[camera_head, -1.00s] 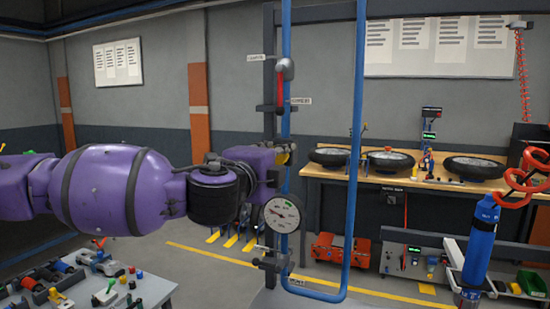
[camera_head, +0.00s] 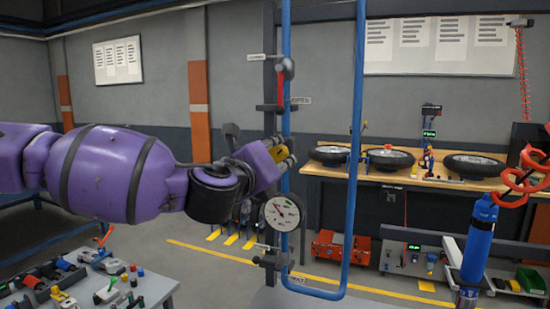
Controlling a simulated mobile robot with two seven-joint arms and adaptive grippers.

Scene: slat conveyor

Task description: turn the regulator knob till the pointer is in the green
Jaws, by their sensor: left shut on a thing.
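My left gripper (camera_head: 283,156) is shut at the pipe stand, just above the gauge, and is rolled over at a tilt. The regulator knob is hidden between its fingers; a yellow piece shows there, and I cannot tell whether it belongs to the knob or the gripper. The round white gauge (camera_head: 281,214) hangs just below on the blue pipe. Its dark pointer seems to lean to the upper left, and a small green mark shows near the top of the dial. The pointer looks outside the green, though it is small. My right gripper is not in view.
A blue pipe loop (camera_head: 356,150) rises right of the gripper. A red-handled valve (camera_head: 281,88) sits above it. A table with small tools (camera_head: 150,285) is at lower left. A workbench with wheels (camera_head: 410,173) stands behind, right. A blue cylinder (camera_head: 480,240) is at far right.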

